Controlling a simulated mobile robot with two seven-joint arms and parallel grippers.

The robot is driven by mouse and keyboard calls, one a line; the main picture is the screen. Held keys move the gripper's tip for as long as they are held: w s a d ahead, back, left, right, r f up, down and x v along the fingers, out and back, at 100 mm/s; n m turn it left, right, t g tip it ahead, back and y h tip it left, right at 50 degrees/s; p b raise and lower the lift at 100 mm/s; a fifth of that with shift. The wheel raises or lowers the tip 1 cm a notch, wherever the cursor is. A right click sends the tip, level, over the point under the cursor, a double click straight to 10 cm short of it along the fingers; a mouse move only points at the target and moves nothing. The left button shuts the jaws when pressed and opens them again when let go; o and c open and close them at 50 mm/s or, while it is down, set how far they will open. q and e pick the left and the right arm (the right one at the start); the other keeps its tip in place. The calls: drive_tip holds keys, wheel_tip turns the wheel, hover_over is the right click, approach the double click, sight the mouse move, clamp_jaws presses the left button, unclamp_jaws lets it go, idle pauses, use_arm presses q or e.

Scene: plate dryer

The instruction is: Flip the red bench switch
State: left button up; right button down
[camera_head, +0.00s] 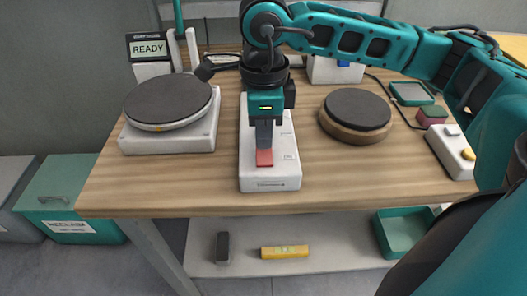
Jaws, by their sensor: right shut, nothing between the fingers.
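The red bench switch (264,157) is a small red rocker on top of a long white housing (270,181) near the table's front edge. My right gripper (264,145) reaches in from the right and points down, directly over the switch. Its fingers are shut with nothing between them. The fingertips overlap the far end of the red rocker in the picture; I cannot tell whether they touch it. The far part of the housing is hidden behind the gripper. My left gripper is not in view.
A white device with a round dark plate (168,100) stands left of the housing. A dark disc on a wooden base (357,110) and a white control box (452,150) stand right. A display reading READY (149,48) is at the back left. The front wood strip is clear.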

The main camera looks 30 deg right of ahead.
drive_tip(key=shift+f+b, duration=0.3)
drive_tip(key=shift+f, duration=0.05)
drive_tip(key=shift+r, duration=0.15)
drive_tip(key=shift+r+p, duration=2.25)
drive_tip(key=shift+r, duration=1.2)
drive_tip(key=shift+f, duration=0.1)
